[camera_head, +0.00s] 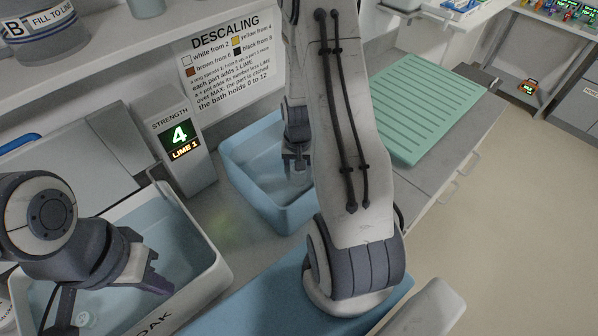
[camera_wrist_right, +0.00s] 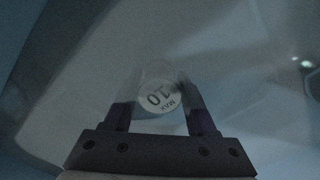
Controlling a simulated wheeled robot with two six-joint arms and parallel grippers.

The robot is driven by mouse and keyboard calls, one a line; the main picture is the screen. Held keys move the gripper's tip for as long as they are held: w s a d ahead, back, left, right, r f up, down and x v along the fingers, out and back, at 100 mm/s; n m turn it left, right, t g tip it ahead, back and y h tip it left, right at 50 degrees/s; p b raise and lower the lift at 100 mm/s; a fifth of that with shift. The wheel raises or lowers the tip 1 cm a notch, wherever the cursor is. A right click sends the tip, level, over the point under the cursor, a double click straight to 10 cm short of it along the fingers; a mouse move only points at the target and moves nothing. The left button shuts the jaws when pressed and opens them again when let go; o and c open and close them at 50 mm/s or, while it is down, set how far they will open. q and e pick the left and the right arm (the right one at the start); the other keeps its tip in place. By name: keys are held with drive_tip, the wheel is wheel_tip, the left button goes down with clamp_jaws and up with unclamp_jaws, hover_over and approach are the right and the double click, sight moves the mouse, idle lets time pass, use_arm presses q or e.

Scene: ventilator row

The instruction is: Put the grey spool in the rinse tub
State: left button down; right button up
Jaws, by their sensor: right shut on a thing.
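In the head view my right gripper (camera_head: 297,165) points down inside the outline of the blue tub (camera_head: 290,217), which I take as the rinse tub. In the right wrist view my right gripper (camera_wrist_right: 160,115) is shut on a greyish spool (camera_wrist_right: 158,94), with a round pale end marked "MAX 10". The head view does not show the spool clearly, and I cannot tell whether it touches the tub floor. My left gripper (camera_head: 158,272) hangs over the white soak tub (camera_head: 205,283); its jaw gap is unclear.
The strength display (camera_head: 181,139) reads 4, LIME 1, beside a descaling sign (camera_head: 232,62). A green ribbed mat (camera_head: 420,105) is on the right counter. My right arm hides the middle.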

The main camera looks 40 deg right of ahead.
drive_tip(key=shift+f, duration=0.1)
drive_tip(key=o, duration=1.4)
